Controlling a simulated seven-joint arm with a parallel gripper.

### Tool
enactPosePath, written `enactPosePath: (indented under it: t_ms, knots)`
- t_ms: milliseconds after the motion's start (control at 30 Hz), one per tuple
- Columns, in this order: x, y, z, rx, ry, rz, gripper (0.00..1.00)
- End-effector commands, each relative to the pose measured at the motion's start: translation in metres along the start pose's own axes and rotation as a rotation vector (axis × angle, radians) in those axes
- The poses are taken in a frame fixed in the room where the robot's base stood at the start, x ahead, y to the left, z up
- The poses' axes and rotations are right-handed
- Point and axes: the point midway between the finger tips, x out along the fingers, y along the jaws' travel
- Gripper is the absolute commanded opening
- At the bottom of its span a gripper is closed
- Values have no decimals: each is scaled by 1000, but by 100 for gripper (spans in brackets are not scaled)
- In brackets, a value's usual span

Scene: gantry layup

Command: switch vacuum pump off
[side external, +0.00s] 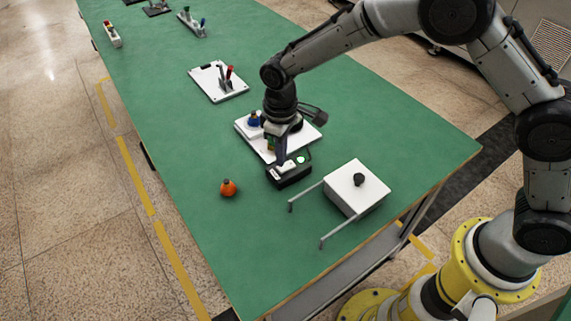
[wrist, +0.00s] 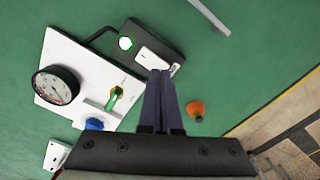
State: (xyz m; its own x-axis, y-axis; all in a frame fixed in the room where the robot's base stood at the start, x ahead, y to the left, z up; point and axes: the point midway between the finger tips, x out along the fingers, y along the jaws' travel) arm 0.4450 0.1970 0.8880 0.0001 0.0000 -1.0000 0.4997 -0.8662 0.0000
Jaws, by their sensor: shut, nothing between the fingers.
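The black switch box (side external: 291,175) sits on the green table, beside a white panel (side external: 312,133).
The white panel bears a round gauge (wrist: 56,86), a green-handled valve (wrist: 114,96) and a blue knob (wrist: 94,124). An orange knobbed piece (side external: 228,188) stands left of the box. A white block with rails (side external: 350,188) stands right. The table's front left is clear.

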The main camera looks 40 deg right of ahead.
Motion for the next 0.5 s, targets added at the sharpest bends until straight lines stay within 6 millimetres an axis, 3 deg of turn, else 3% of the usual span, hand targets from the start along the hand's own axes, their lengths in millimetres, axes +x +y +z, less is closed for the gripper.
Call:
enactPosePath:
  t_ms: [500]
  knots:
    - [7, 0, 0, 0, -1, 0, 0]
